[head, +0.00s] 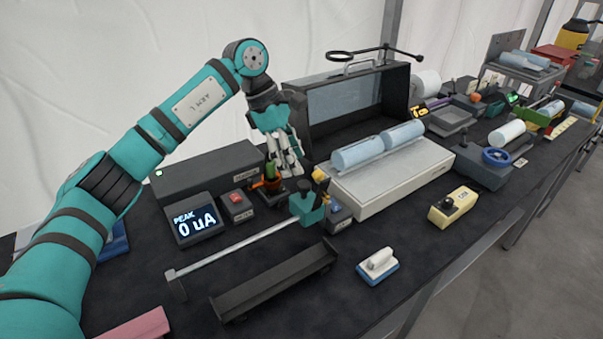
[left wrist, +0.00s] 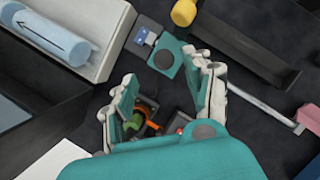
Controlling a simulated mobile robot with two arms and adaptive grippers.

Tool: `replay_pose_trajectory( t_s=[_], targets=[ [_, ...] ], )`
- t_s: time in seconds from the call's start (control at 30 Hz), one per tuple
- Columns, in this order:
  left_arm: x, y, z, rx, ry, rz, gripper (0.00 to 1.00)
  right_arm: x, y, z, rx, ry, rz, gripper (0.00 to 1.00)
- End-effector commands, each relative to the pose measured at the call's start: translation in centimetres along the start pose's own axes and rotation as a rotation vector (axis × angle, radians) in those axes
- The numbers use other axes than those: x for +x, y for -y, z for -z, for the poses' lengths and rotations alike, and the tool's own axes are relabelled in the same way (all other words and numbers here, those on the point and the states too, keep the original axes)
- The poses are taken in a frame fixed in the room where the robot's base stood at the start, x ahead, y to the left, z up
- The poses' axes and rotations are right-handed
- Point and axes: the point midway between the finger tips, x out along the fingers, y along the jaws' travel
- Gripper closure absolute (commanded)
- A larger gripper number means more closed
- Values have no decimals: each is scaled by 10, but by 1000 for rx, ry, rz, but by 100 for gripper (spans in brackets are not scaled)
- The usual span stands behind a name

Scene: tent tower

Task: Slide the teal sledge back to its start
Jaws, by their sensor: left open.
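The teal sledge (head: 307,205) sits at the right end of a pale rail (head: 235,248), close to the corner of the white box. It also shows in the left wrist view (left wrist: 167,58), just beyond my fingertips, and the rail (left wrist: 262,104) runs off to the right there. My left gripper (head: 290,168) is open, above and behind the sledge, with its fingers pointing down. In the left wrist view my left gripper (left wrist: 160,78) has its fingers spread, and nothing is between the fingertips. No contact with the sledge shows. My right gripper is not in view.
A small device with green and orange parts (head: 268,184) stands under my left gripper. A white box (head: 385,195) with blue rolls lies right of the sledge. A blue-topped switch box (head: 339,219) is beside the sledge. A dark tray (head: 272,287) lies in front of the rail.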

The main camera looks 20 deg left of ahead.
Motion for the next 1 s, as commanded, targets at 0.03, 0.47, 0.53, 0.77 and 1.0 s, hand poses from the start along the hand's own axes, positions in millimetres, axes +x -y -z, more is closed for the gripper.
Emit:
replay_pose_trajectory(
  t_s=[0.03, 0.47, 0.53, 0.77, 1.0],
  targets=[
    [-12, -1, 0, 0, 1, -2, 48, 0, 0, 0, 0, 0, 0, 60],
    [-56, -1, -1, 0, 1, 0, 48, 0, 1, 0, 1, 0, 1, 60],
    [-56, -1, -1, 0, 1, 1, 48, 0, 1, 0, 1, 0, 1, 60],
    [-56, -1, -1, 1, 1, 1, 48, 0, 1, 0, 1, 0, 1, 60],
    [-81, -1, -11, 2, 1, -1, 48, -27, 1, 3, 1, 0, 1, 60]
  ],
)
